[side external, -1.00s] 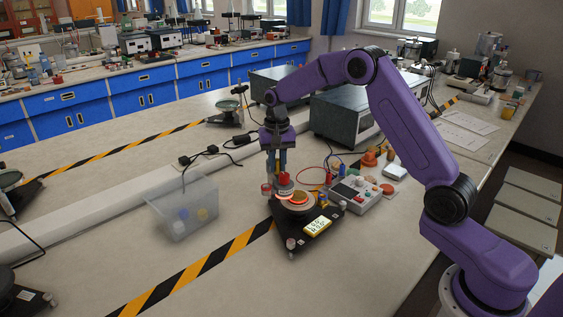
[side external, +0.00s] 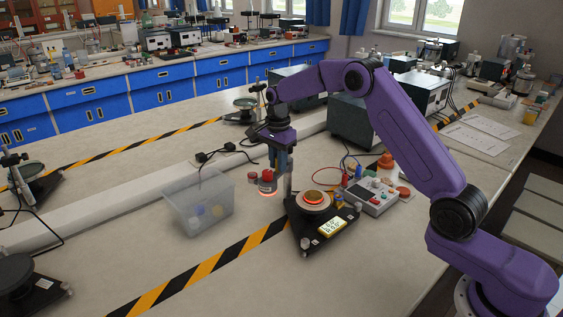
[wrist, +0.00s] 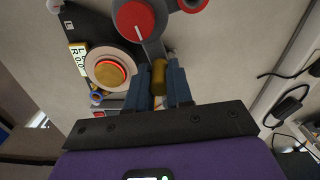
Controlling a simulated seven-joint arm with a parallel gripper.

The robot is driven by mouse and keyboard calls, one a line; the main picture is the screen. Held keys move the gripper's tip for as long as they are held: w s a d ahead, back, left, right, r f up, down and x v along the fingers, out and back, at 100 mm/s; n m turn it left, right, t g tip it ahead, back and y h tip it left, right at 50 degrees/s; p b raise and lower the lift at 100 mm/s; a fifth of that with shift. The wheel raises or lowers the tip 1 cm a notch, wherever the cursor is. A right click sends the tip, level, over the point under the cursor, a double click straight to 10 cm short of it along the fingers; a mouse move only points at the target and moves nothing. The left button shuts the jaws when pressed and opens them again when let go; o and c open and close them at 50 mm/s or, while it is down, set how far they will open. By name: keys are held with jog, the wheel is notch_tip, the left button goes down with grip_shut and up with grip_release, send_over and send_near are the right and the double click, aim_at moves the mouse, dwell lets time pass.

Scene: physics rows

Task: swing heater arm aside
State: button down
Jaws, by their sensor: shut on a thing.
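The heater arm (side external: 267,186) has a round head with a red top and a glowing orange underside. It hangs to the left of the black stand (side external: 304,240), clear of the round plate (side external: 313,207). My gripper (side external: 280,167) is beside the head at the stand's left. In the wrist view my gripper (wrist: 160,88) is shut on a brass handle (wrist: 159,75) of the heater arm, whose red knob (wrist: 138,18) shows above. The plate's brass disc (wrist: 110,73) with a glowing red rim lies uncovered at the left there.
A control box (side external: 373,195) with knobs and cables is close on the right. Striped tape (side external: 215,262) crosses the bench. Bench space in front is clear.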

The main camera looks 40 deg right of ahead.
jog(key=shift+w+r+m, duration=0.15)
jog(key=shift+w+m, duration=0.1)
jog(key=shift+m, duration=0.25)
jog(key=c, duration=1)
grip_release()
notch_tip(320, 180, up, 17)
jog(key=shift+r, duration=0.15)
jog(key=shift+a, duration=0.15)
